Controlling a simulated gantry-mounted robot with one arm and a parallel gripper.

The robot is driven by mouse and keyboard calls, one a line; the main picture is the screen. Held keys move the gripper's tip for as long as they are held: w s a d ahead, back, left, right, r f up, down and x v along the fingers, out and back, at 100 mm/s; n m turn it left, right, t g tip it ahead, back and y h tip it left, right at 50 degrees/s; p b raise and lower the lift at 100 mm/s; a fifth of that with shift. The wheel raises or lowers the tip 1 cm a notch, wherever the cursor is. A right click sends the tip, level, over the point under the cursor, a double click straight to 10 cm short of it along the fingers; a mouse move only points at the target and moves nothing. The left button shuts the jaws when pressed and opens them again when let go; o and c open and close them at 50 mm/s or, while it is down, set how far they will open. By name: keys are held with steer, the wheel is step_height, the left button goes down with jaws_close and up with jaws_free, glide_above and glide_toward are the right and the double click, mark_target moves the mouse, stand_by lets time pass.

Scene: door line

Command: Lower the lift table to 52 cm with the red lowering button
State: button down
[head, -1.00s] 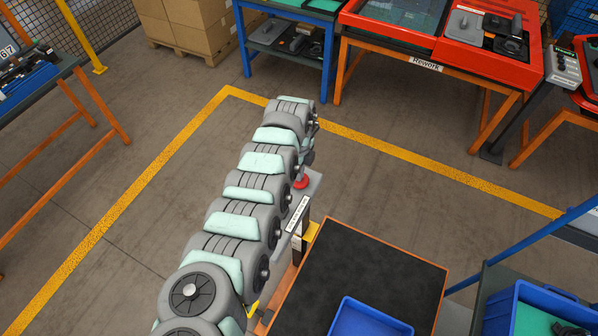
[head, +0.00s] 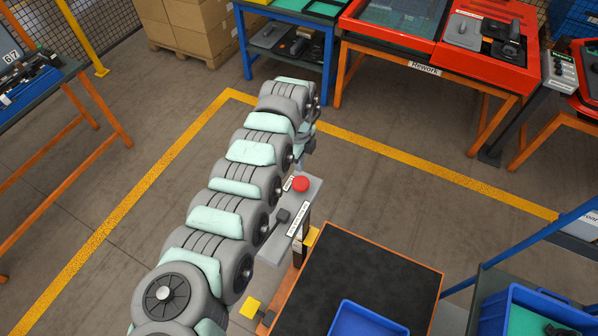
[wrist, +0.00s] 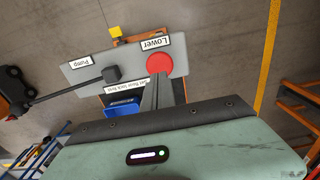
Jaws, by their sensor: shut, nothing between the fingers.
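The red lowering button (head: 300,184) sits on a grey control panel (head: 270,249) beside the lift table (head: 343,265), which has a black top and orange edge. In the wrist view the button (wrist: 159,64) is under a "Lower" label. My gripper (wrist: 158,82) is shut and empty, its fingertips overlapping the button's near edge in the picture; I cannot tell whether they touch it. No height reading is legible.
A black pump lever knob (wrist: 112,73) with a rod is beside the button on the panel. A blue bin (head: 368,318) sits on the lift table. A blue-framed rack (head: 570,228) stands at the right. The floor inside the yellow line is mostly clear.

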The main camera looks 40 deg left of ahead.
steer(key=shift+r+b, duration=0.35)
steer(key=shift+r, duration=2.2)
